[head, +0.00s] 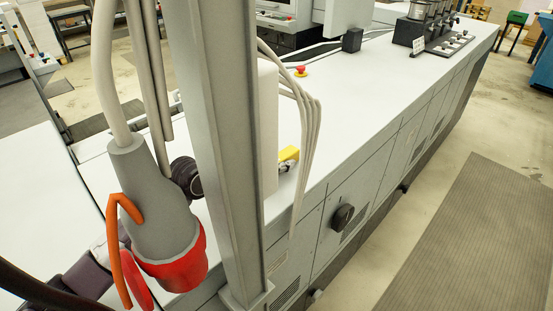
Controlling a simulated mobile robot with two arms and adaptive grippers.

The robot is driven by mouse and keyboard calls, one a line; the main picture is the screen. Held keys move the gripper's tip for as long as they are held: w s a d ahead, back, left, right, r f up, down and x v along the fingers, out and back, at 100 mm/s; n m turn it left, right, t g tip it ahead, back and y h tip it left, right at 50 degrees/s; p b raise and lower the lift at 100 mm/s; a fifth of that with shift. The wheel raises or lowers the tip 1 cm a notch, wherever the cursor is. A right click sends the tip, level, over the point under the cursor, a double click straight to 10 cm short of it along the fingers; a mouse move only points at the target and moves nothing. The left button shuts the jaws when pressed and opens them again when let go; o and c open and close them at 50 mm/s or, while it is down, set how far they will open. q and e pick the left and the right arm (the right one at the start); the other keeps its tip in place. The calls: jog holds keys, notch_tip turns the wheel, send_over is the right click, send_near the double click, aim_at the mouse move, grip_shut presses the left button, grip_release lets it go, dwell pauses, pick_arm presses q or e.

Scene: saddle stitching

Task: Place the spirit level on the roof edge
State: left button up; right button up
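A small yellow piece (289,153), possibly the end of the spirit level, shows just right of the grey post, over the long machine's white top (375,85). The post hides the rest of it. My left gripper (284,167) seems to be at this yellow piece, with only a small grey-dark bit showing; whether its fingers are closed on it cannot be made out. A dark round joint (185,177), probably of my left arm, shows left of the post. The white top has a long straight front edge above grey cabinet panels. My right gripper is not in view.
A grey upright post (222,130) and a hanging grey-and-red plug (165,225) with thick cables block much of the near left. A red button (301,70) and a black box (352,40) stand on the top. A dark knob (342,217) sticks out of the front panel.

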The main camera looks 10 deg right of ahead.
pick_arm(q)
jog(key=shift+w+d, duration=0.1)
jog(key=b+v, duration=0.3)
jog(key=v, duration=0.8)
jog(key=shift+b, duration=0.4)
jog(key=shift+s+a+r, duration=0.25)
jog(key=shift+s+a, duration=0.1)
jog(key=shift+a, duration=0.05)
